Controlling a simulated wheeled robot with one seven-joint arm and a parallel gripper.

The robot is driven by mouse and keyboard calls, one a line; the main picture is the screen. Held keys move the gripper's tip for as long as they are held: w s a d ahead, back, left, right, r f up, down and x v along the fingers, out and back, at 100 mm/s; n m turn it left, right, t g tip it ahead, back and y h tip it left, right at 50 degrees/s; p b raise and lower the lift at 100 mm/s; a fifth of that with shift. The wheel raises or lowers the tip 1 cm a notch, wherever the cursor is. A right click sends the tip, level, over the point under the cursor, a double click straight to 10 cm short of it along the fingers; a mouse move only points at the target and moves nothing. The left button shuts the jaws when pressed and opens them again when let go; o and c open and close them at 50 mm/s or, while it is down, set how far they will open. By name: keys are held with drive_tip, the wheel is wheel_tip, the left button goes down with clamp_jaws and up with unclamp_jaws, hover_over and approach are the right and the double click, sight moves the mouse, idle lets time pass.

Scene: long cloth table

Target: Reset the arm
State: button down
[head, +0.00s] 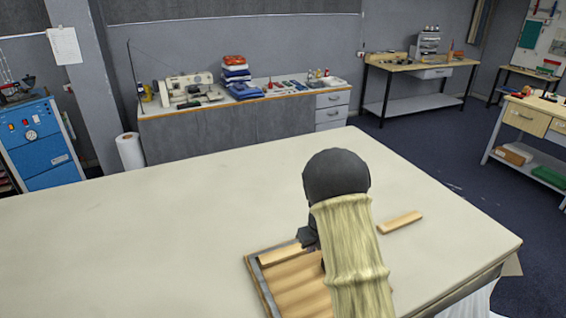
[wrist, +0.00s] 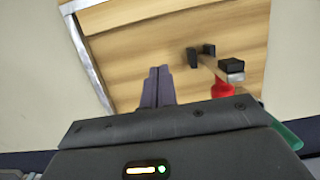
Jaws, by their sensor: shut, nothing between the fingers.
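My gripper (wrist: 158,75) is shut and empty, its two dark fingers together in the wrist view. Below the fingers lies a wooden surface with a pale metal edge (wrist: 84,50). In the head view this looks like a framed wooden tray (head: 262,283) at the table's near edge. My arm covers much of the tray there and mostly hides the gripper. A clamp-like tool (wrist: 222,80) with black jaws, a wooden bar and a red handle lies on the wood, right of the fingers and apart from them.
The long cream table (head: 150,230) is mostly clear on the left and at the back. A small wooden block (head: 401,222) lies on it to the right of my arm. A bench with a sewing machine (head: 190,88) stands behind.

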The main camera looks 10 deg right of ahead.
drive_tip(key=s+r+n, duration=0.6)
drive_tip(key=s+n, duration=0.7)
drive_tip(key=n, duration=0.3)
drive_tip(key=s+r+n, duration=0.7)
drive_tip(key=s+n, duration=0.6)
drive_tip(key=n, duration=0.3)
drive_tip(key=shift+a+h, duration=0.2)
drive_tip(key=shift+h, duration=0.2)
